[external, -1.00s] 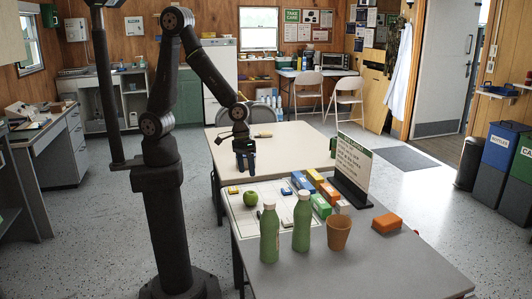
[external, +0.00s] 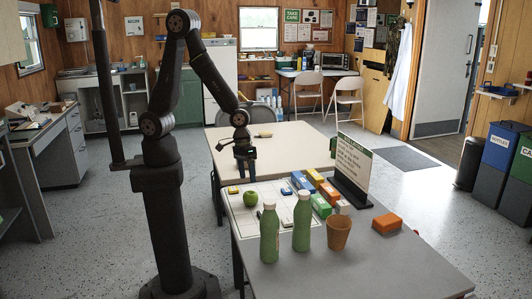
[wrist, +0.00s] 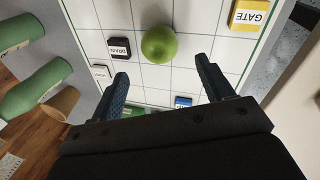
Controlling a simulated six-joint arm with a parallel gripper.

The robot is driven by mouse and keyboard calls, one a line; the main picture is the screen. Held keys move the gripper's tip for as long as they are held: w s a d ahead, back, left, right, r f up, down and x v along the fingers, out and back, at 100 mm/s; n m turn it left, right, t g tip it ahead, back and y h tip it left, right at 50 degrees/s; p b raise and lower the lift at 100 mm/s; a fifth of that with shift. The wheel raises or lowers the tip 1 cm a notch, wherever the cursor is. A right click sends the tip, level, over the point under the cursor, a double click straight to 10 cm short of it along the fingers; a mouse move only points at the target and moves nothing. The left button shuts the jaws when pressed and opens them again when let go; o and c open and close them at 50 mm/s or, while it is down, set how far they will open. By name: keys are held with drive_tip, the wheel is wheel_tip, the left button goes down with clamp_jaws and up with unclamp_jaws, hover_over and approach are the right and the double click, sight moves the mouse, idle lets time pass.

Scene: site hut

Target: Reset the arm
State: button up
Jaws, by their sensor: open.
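My gripper (external: 246,170) hangs above the far left part of the front table, pointing down. In the wrist view my gripper (wrist: 165,86) has its two blue fingers spread apart with nothing between them. A green apple (external: 249,198) sits on the white gridded board (external: 238,214), and it also shows in the wrist view (wrist: 159,44), ahead of the fingertips and apart from them. My arm is bent at the elbow, with the forearm sloping down to the gripper.
Two green bottles (external: 269,238) (external: 302,222), a brown cup (external: 339,234) and an orange block (external: 386,223) stand on the front table. Coloured boxes (external: 328,191) and a sign (external: 353,168) stand at the board's right. A yellow GATE tile (wrist: 250,16) lies on the board.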

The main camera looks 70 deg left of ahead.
drive_tip(key=shift+x, duration=4.3)
drive_tip(key=w+v, duration=0.1)
drive_tip(key=v, duration=1.1)
drive_tip(key=x, duration=0.8)
drive_tip(key=s+x, duration=0.1)
drive_tip(key=x, duration=0.3)
wheel_tip(320, 180, up, 5)
drive_tip(key=shift+s+f, duration=0.15)
drive_tip(key=s+d+r, duration=0.4)
drive_tip(key=s+r, duration=0.3)
drive_tip(key=s, duration=0.4)
drive_tip(key=n, duration=0.3)
hover_over(250, 192)
drive_tip(key=s, duration=0.1)
drive_tip(key=w+a+n+t, duration=0.1)
drive_tip(key=w+a+n, duration=0.2)
drive_tip(key=w+a, duration=0.6)
drive_tip(key=shift+w+a+n+y, duration=0.3)
drive_tip(key=shift+w+y, duration=0.1)
